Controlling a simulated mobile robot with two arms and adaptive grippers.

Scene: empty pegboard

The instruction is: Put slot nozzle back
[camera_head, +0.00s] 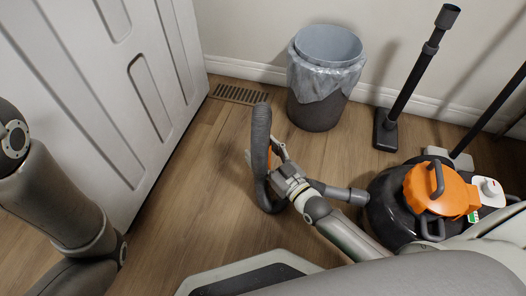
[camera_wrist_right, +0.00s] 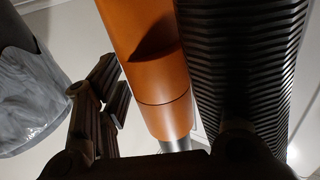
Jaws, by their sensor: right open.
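I cannot tell for sure which part is the slot nozzle. My right gripper (camera_head: 279,158) is open beside a grey ribbed hose (camera_head: 261,140) that loops above the floor. In the right wrist view, a smooth orange cylinder (camera_wrist_right: 150,60) with a metal end stands in front of the open fingers, right beside the black ribbed hose (camera_wrist_right: 245,60). One finger (camera_wrist_right: 105,95) is left of the cylinder; the other is dark and partly hidden near the hose. Contact cannot be told. My left arm is at the left edge; its gripper is out of view.
An orange and black vacuum cleaner (camera_head: 437,190) stands at the right. A black tube with a floor head (camera_head: 385,132) leans by the wall. A lined bin (camera_head: 322,95) stands at the back, near a floor vent (camera_head: 239,94). A white panelled door (camera_head: 120,90) is at left.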

